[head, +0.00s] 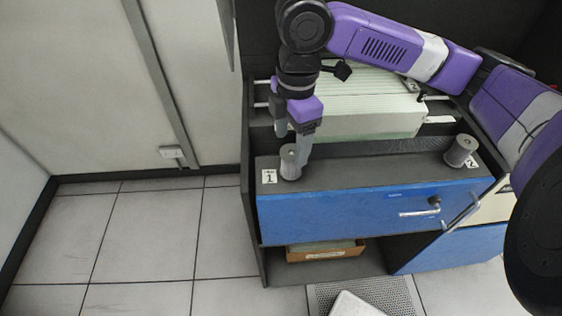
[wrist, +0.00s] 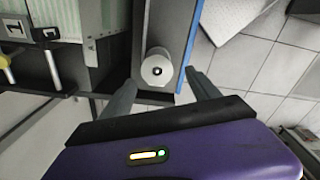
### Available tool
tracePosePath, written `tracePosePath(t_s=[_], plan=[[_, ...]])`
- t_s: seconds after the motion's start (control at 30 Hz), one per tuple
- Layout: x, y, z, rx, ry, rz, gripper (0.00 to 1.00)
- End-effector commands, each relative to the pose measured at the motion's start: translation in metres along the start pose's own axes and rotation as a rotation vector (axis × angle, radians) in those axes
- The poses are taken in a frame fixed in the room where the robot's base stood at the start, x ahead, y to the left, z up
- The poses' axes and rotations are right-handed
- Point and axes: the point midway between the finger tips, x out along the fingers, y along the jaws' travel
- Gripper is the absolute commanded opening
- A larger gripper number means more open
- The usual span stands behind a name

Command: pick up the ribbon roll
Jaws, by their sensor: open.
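A grey ribbon roll (head: 289,164) stands upright on the dark ledge at the left, beside a label marked 1. It also shows end-on in the wrist view (wrist: 155,69), with a dark hole in its pale top. My gripper (head: 292,150) points down at the left roll. In the wrist view its fingers (wrist: 162,80) are spread, with the left roll showing between the tips. Nothing is held.
The ledge (head: 375,170) tops a blue drawer front (head: 350,217) with a metal handle (head: 420,212). Behind it lies a stack of pale green striped paper (head: 350,105). A shallow cardboard box (head: 326,251) sits on the shelf below. Tiled floor (head: 140,235) is clear at left.

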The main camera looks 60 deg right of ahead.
Motion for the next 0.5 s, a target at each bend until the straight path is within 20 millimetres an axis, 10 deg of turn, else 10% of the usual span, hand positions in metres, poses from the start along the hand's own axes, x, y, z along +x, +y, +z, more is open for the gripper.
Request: tracePosePath(t_s=[0.5], plan=[[0.036,-0.001,0.007,-0.018,-0.032,-0.018,0.71]])
